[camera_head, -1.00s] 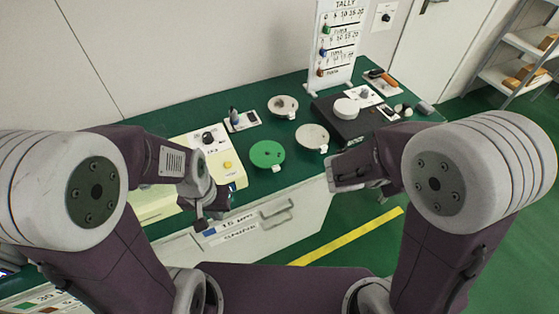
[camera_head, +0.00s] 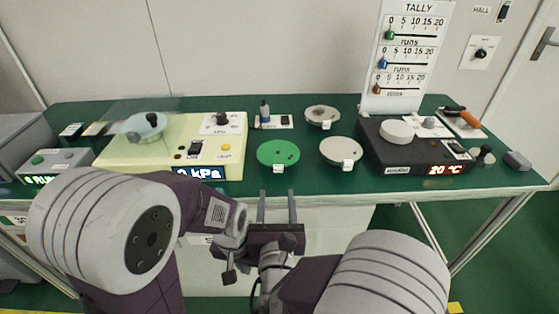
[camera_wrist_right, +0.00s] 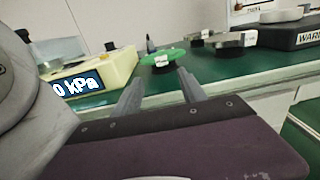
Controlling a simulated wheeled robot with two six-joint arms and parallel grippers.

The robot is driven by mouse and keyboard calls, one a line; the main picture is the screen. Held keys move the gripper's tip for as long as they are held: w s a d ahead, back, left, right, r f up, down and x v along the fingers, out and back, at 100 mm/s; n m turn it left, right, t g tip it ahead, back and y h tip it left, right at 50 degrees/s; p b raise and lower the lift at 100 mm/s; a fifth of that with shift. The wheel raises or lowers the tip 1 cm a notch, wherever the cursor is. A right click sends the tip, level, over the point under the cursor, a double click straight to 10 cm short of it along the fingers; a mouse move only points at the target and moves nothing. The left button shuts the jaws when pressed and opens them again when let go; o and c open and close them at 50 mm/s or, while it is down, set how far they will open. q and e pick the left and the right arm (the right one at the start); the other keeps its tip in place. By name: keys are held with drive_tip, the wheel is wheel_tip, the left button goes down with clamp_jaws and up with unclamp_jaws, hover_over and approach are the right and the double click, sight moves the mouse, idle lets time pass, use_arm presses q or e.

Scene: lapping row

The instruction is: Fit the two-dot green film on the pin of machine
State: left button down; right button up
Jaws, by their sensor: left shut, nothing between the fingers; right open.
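The green film (camera_head: 278,153) is a flat disc with a white tag (camera_head: 278,168), lying near the bench's front edge; I cannot make out its dots. It also shows in the right wrist view (camera_wrist_right: 172,54). My right gripper (camera_head: 277,196) is open and empty, its two fingers pointing at the film from just in front of the bench. In the right wrist view its fingers (camera_wrist_right: 160,88) are apart, short of the film. My left gripper (camera_head: 229,274) is shut and empty, lower and to the left. A cream machine (camera_head: 232,163) with a kPa display stands left of the film; I cannot make out a pin.
Two grey-white discs (camera_head: 341,150) (camera_head: 322,114) lie right of the film. A black warmer (camera_head: 400,157) reading 20 °C stands further right, below the tally board (camera_head: 407,65). A clear cover is raised over a round grey part (camera_head: 145,124) on the cream machine.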

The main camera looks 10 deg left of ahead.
sight(278, 186)
drive_tip(key=x, duration=0.5)
drive_tip(key=p+x, duration=0.1)
drive_tip(key=x, duration=0.2)
drive_tip(key=shift+w+d, duration=0.15)
drive_tip(key=shift+d, duration=0.05)
clamp_jaws()
